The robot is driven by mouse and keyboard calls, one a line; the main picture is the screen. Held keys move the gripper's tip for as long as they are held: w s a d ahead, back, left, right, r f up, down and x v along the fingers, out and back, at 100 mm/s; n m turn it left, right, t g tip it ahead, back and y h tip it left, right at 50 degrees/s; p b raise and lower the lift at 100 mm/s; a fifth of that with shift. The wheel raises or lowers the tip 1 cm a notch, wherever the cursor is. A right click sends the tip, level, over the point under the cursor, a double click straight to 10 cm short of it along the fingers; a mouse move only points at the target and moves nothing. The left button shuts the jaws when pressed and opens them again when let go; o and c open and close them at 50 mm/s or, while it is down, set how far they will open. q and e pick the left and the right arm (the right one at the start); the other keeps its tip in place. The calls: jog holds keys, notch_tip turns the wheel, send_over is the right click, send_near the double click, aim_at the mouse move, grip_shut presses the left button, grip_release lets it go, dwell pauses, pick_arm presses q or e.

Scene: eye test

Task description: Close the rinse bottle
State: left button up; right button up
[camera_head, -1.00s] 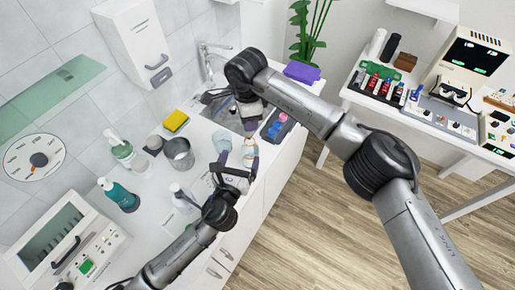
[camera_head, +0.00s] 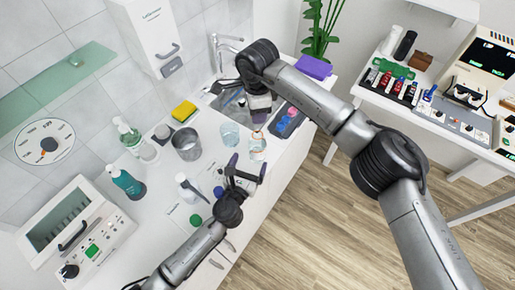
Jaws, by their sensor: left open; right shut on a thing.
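A clear bottle (camera_head: 257,149) stands upright near the counter's front edge; it looks like the rinse bottle. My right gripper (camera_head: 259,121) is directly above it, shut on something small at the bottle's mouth. The fingers hide this thing, and I cannot tell whether it is a cap or the bottle neck. My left gripper (camera_head: 248,168) is open and empty, just in front of the bottle and apart from it.
A clear glass (camera_head: 229,134) stands left of the bottle. A metal beaker (camera_head: 187,145), a white bottle (camera_head: 187,188), a blue cap (camera_head: 218,191) and a green cap (camera_head: 195,219) are farther left. A dark tray (camera_head: 290,118) with coloured things lies right. The sink is behind.

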aim_at(255, 154)
pick_arm(q)
notch_tip(255, 154, down, 2)
jog(key=shift+f, duration=0.25)
jog(key=x, duration=0.4)
jog(key=r+x, duration=0.1)
jog(key=x, duration=0.1)
jog(key=shift+w+d, duration=0.1)
jog(key=shift+w, duration=0.35)
jog(key=shift+w+d+f, duration=0.1)
jog(key=shift+w, duration=0.15)
jog(key=shift+f, duration=0.2)
jog(key=c, duration=1.4)
pick_arm(e)
jog(key=shift+f, duration=2.45)
